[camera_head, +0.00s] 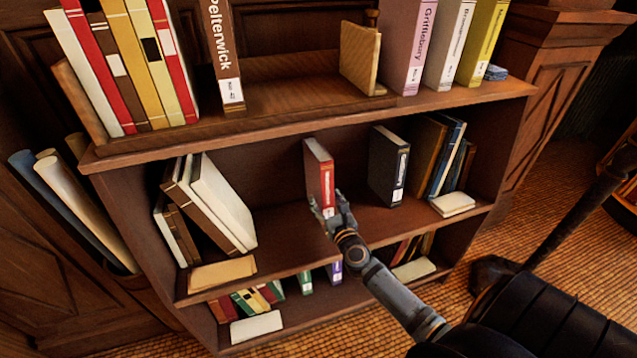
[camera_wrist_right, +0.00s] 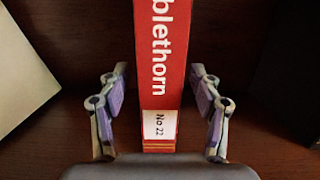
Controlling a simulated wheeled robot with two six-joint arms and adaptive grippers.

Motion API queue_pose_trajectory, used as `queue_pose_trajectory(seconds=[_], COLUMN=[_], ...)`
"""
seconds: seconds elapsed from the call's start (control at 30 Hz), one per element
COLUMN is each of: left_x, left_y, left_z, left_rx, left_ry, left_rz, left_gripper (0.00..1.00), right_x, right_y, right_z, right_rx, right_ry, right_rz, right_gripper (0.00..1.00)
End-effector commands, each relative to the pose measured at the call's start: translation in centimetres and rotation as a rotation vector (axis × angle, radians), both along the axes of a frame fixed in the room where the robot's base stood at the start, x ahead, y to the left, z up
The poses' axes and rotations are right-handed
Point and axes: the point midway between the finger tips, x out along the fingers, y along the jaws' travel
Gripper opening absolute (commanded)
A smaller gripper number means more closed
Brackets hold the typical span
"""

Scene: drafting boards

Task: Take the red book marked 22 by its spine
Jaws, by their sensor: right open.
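The red book (camera_head: 321,178) stands upright on the middle shelf, its spine facing out. In the right wrist view the red spine (camera_wrist_right: 162,60) shows white letters reading "blethorn" and a white label (camera_wrist_right: 159,125) marked "No 22". My right gripper (camera_head: 332,208) is at the lower part of this spine. In the wrist view its open fingers (camera_wrist_right: 160,95) are on either side of the book, with a visible gap on both sides. My left gripper is not in view.
A black book (camera_head: 388,167) stands to the right on the same shelf. White books (camera_head: 222,203) lean at the left, with free shelf between. The upper shelf board (camera_head: 300,112) overhangs. A black padded seat (camera_head: 545,320) is at lower right.

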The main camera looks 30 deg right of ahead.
Motion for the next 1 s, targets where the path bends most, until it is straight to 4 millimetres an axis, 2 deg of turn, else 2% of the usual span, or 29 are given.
queue_pose_trajectory(seconds=[0.03,0.17,0.4,0.87,0.9,1.0], left_x=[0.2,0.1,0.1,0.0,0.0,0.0], left_y=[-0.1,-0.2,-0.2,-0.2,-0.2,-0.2], left_z=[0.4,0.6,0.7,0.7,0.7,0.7], left_rx=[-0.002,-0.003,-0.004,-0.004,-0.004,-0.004], left_ry=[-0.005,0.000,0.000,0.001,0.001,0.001], left_rz=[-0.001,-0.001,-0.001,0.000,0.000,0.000], left_gripper=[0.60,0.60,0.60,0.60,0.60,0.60], right_x=[0.9,2.4,2.7,2.7,2.7,2.7], right_y=[-0.3,-0.6,-0.7,-0.7,-0.7,-0.7], right_z=[-0.1,-0.1,-0.1,-0.1,-0.1,-0.1], right_rx=[0.001,0.001,-0.001,-0.001,-0.001,-0.001], right_ry=[-0.002,-0.001,0.001,0.000,0.000,0.000], right_rz=[-0.001,0.000,0.000,0.000,0.000,0.000], right_gripper=[0.64,0.64,0.64,0.03,0.00,0.00])
